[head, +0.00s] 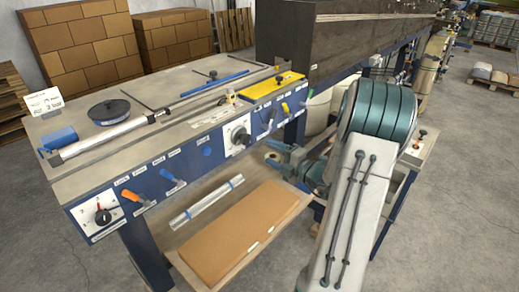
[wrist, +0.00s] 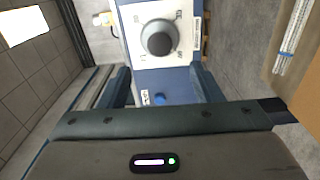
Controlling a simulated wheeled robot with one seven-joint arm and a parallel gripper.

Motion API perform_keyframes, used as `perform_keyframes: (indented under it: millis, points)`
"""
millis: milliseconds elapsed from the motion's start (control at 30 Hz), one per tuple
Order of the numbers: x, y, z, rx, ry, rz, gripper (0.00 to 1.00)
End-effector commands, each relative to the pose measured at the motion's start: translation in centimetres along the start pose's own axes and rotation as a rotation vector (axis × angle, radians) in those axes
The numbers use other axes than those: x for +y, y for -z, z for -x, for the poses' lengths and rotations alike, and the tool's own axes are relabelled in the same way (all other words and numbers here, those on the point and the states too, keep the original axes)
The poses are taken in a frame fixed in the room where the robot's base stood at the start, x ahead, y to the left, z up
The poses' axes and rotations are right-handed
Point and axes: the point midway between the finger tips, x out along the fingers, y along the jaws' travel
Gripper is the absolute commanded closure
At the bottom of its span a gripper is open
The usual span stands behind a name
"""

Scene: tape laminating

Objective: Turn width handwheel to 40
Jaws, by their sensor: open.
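A round grey-black knob on a white dial plate (head: 239,135) is on the blue front panel. In the wrist view this knob (wrist: 158,38) is large, with marks around it too blurred to read. A flat black wheel (head: 109,111) lies on the tabletop. I cannot tell from labels which one is the width handwheel. My gripper (wrist: 163,85) is open and empty, its two fingers apart, and the dial knob shows beyond the gap, not touched. In the head view my gripper (head: 278,154) is in front of the panel, right of the dial, partly hidden by my arm.
A small blue knob (wrist: 160,98) shows between the fingers. Orange and blue levers and a red-pointer gauge (head: 103,216) line the panel. A yellow block (head: 273,87) is on top. A shelf below holds a brown carton (head: 240,232) and silver tubes (head: 207,202).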

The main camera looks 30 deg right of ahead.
Motion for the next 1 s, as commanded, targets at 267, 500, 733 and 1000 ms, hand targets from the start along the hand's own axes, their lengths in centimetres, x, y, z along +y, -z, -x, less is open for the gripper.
perform_keyframes:
  millis: [267,500,733,1000]
  points:
    - [-0.1,0.0,3.4,0.0,0.0,-0.001,0.41]
    - [0.0,0.1,3.6,0.002,0.0,0.0,0.41]
    - [0.0,0.1,3.6,0.001,0.0,0.0,0.41]
    - [0.8,3.2,2.3,0.109,0.038,0.133,0.41]
